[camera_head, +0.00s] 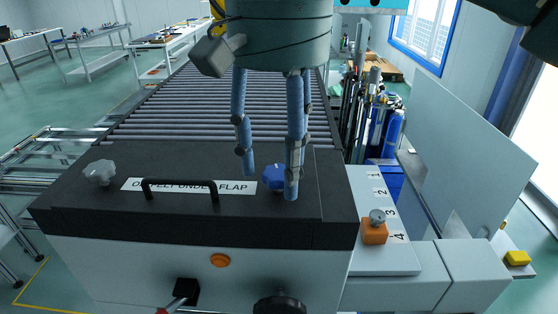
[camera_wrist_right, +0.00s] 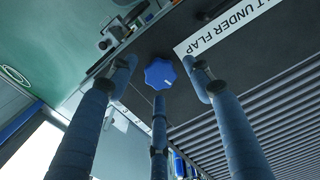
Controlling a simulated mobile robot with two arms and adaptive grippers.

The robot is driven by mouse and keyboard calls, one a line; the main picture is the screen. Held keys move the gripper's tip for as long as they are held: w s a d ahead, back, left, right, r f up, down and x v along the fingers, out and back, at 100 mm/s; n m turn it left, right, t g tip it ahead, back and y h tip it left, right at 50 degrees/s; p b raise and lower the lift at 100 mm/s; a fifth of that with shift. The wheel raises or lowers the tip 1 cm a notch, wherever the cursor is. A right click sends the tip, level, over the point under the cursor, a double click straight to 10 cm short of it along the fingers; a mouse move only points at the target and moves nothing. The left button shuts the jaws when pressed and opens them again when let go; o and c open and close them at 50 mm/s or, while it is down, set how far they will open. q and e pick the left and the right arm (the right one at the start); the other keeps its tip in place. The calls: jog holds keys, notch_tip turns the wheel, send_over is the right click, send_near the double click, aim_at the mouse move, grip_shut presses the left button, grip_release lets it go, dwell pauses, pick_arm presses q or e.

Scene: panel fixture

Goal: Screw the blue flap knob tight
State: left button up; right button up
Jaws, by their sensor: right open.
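The blue flap knob (camera_head: 273,177) is a lobed knob on the right part of the black flap (camera_head: 290,212), partly hidden by a finger of my right gripper (camera_head: 268,184) in the head view. In the right wrist view the blue knob (camera_wrist_right: 160,73) shows whole, with a small white mark on it. The fingers of my right gripper (camera_wrist_right: 161,75) are spread around it and open, with visible gaps. I cannot tell how far the fingertips are above the flap. My left gripper is not in view.
A grey knob (camera_head: 99,172) sits on the flap's left. A black handle (camera_head: 180,188) stands beside a white label (camera_head: 236,187). To the right is a numbered panel (camera_head: 372,262) with an orange block (camera_head: 374,232). Rollers (camera_head: 200,105) run behind; a clear sheet (camera_head: 480,150) stands right.

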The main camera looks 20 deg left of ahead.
jog(key=shift+a+f, duration=0.1)
jog(key=shift+f, duration=0.05)
jog(key=shift+c, duration=0.5)
jog(key=c, duration=1)
jog(key=shift+c, duration=0.2)
